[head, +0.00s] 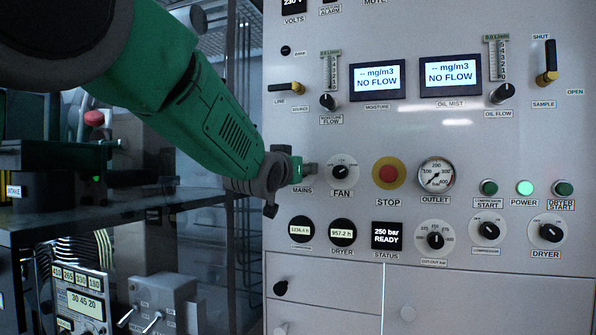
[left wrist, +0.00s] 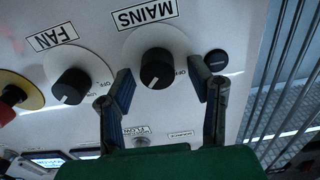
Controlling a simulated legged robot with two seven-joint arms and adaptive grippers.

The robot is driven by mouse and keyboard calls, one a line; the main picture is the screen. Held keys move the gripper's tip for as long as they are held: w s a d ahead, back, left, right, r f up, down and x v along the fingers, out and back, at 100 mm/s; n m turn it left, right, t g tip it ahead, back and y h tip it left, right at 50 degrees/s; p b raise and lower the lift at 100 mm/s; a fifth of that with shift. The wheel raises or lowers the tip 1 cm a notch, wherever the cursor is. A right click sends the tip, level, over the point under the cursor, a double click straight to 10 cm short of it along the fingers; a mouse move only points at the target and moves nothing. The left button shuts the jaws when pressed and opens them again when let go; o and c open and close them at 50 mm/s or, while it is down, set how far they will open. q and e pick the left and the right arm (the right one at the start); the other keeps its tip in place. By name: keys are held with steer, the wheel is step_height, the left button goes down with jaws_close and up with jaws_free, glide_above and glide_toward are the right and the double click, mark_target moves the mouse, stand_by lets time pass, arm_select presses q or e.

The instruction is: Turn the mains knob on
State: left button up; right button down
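The MAINS knob (left wrist: 157,68) is black and round on a white dial plate of the panel, under its MAINS label in the left wrist view. A white pointer mark shows on its lower edge. My left gripper (left wrist: 161,76) is open, with one blue-padded finger on each side of the knob. Gaps show between the pads and the knob, and I see no clear contact. In the head view my left gripper (head: 300,169) is at the panel above the MAINS label and hides most of the knob. My right gripper is in neither view.
The FAN knob (head: 341,172) and red STOP button (head: 389,173) sit right of MAINS. The POWER lamp (head: 525,188) glows green. The status display (head: 387,236) reads 250 bar READY. A dark shelf (head: 190,200) stands left of the panel.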

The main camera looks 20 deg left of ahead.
arm_select(q)
steer(key=shift+f, duration=0.2)
steer(key=s, duration=0.7)
steer(key=shift+s, duration=0.3)
steer(key=shift+r, duration=0.1)
